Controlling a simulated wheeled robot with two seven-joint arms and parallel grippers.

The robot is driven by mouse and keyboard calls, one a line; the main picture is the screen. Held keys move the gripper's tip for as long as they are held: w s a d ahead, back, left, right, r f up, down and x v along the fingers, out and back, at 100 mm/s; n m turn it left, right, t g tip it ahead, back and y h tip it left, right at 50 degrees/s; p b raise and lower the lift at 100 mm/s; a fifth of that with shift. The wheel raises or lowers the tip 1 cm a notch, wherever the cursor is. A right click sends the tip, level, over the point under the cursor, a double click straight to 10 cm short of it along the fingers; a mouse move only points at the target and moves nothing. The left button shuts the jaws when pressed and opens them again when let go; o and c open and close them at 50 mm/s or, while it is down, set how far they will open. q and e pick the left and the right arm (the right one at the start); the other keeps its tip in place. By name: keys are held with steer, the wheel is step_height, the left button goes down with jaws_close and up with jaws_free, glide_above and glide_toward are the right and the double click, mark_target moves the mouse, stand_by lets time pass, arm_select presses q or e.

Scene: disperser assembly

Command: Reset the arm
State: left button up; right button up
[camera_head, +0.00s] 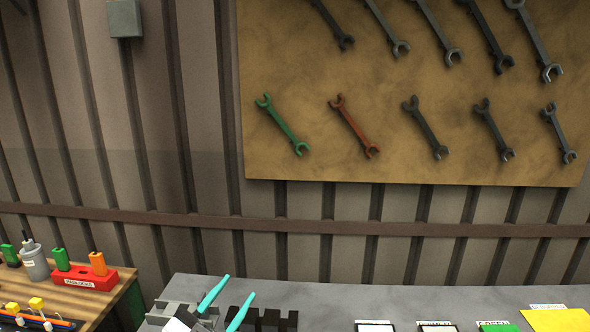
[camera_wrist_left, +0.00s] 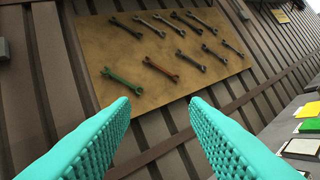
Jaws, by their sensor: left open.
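My left gripper (camera_head: 239,285) shows at the bottom of the head view, with two teal fingers apart and pointing up and to the right. In the left wrist view the ridged teal fingers of my left gripper (camera_wrist_left: 160,101) stand wide apart with nothing between them. They point toward the wall and the wrench board (camera_wrist_left: 165,55). The rest of the left arm is mostly cut off below the head view. My right gripper is in neither view.
A grey table (camera_head: 400,297) lies at the bottom, bearing labelled square pads and a yellow sheet (camera_head: 558,320). A wooden table (camera_head: 122,297) at left holds a red padlock block (camera_head: 85,280) and a grey cup (camera_head: 36,265). Wrenches hang on the board (camera_head: 300,60).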

arm_select(q)
steer(key=s+a+f+n+g+y, duration=0.2)
steer(key=s+a+f+n+y, duration=0.1)
steer(key=a+f+n+y, duration=0.35)
steer(key=s+a+f+n+g+y, duration=0.3)
steer(key=a+f+n+y, duration=0.15)
steer(key=f+y, duration=0.35)
steer(key=s+d+f+m+g+h, duration=0.1)
steer(key=s+f+g, duration=0.5)
steer(key=s, duration=0.4)
steer(key=s+f+g+h, duration=0.1)
steer(key=s+f+g, duration=0.4)
steer(key=s+f, duration=0.3)
step_height(320, 180, down, 25)
steer(key=s, duration=0.3)
steer(key=s+a+f+g+b, duration=0.1)
steer(key=s+a+f+g, duration=0.1)
steer(key=s+f, duration=1.4)
steer(key=shift+a+f+m, duration=0.25)
steer(key=shift+a+m, duration=0.05)
steer(key=shift+a, duration=0.05)
